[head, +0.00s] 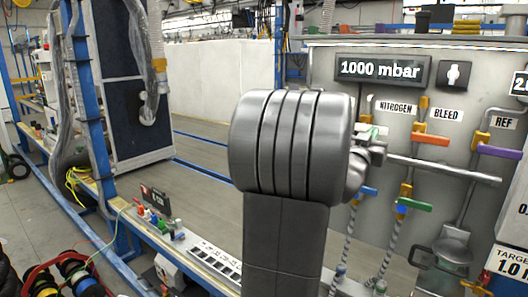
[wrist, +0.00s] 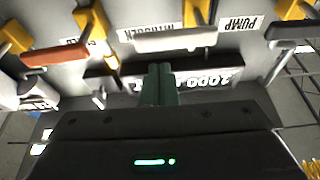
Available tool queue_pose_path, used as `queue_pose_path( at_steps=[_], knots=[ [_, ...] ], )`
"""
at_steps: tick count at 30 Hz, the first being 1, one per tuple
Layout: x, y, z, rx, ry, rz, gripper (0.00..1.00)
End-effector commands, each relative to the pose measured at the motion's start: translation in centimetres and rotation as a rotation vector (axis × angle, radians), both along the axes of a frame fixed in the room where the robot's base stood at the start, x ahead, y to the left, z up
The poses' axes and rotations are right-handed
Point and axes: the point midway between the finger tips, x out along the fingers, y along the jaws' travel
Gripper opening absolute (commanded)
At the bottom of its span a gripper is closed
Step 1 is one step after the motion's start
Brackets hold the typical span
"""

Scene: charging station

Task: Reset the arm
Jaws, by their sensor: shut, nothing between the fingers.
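My gripper (wrist: 160,80) shows in the wrist view with its two dark green fingers together and nothing between them. The fingers stand in front of a black display (wrist: 205,77) with white digits, seen upside down. The wrist view shows the panel inverted.
Valve handles stick out from the panel: orange (head: 430,138), purple (head: 499,152) and green (head: 414,204). A white handle (wrist: 168,41) and an orange-red handle (wrist: 53,57) lie beyond the fingers in the wrist view.

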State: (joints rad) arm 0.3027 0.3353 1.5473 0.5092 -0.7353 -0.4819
Motion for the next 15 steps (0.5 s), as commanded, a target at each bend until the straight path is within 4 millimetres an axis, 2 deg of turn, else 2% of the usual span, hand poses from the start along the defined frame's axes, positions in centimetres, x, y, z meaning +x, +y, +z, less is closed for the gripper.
queue_pose_path(
  at_steps=[6, 15],
  knots=[
    [3.4, -2.7, 1.7, 0.0, -0.001, -0.002, 0.0],
    [3.5, -2.1, 3.0, -0.167, 0.128, -0.001, 0.0]
  ],
)
